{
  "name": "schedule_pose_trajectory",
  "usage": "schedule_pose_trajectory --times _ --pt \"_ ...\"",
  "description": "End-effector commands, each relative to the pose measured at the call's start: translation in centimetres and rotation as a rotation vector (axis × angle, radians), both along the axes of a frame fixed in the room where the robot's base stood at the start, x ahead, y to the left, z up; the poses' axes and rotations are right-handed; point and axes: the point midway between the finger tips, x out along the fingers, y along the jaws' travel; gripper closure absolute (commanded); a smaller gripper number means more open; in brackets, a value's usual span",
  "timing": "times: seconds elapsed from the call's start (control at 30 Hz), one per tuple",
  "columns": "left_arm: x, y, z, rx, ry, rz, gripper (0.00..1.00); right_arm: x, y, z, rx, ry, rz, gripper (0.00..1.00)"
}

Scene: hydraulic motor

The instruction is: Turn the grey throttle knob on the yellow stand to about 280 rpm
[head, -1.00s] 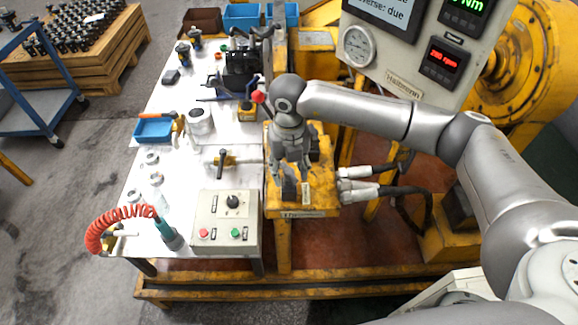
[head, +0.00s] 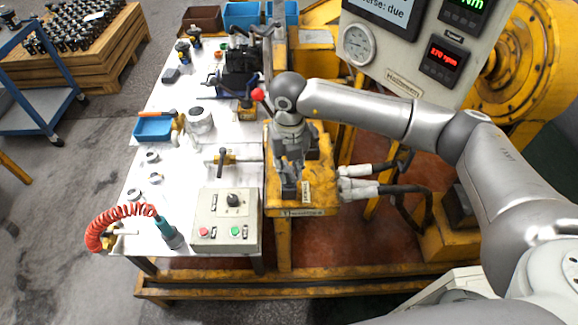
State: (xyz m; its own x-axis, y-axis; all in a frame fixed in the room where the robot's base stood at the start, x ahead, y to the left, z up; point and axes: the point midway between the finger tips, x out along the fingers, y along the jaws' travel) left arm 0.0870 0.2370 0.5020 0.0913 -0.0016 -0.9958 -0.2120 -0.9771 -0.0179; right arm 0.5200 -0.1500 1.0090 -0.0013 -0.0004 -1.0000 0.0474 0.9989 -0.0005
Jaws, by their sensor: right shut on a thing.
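The yellow stand (head: 325,203) stands right of the white bench, with a small label plate on its top and another on its front edge. My right gripper (head: 290,188) points down over the stand's near part. Its fingers are shut on the grey throttle knob, which they almost wholly hide, so the knob's angle cannot be told. The red rpm readout (head: 443,60) is lit on the panel at upper right; it seems to show about 280, but the digits are small. My left gripper is not in view.
A control box (head: 226,222) with a black dial and red and green buttons sits left of the stand. A T-handled valve (head: 222,158) lies behind it. Hoses (head: 375,190) come out right of the stand. A red ball-ended lever (head: 258,95) stands close behind my wrist.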

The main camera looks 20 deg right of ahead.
Motion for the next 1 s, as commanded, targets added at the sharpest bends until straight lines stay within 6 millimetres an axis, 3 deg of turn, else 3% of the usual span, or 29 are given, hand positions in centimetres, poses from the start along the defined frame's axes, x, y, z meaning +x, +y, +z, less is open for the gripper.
schedule_pose_trajectory --times 0.7,0.73,0.9,1.0 --pt "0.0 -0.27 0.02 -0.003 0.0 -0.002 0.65 0.1 0.01 0.14 0.001 -0.003 -0.001 1.0" --pt "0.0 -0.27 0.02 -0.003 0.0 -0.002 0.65 0.1 0.01 0.14 0.001 -0.003 -0.001 0.75" --pt "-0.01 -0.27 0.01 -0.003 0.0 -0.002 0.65 0.08 0.0 0.1 0.001 -0.002 -0.001 0.53" --pt "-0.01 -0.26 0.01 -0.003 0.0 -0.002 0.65 0.06 0.0 0.07 0.001 -0.002 -0.001 0.52"
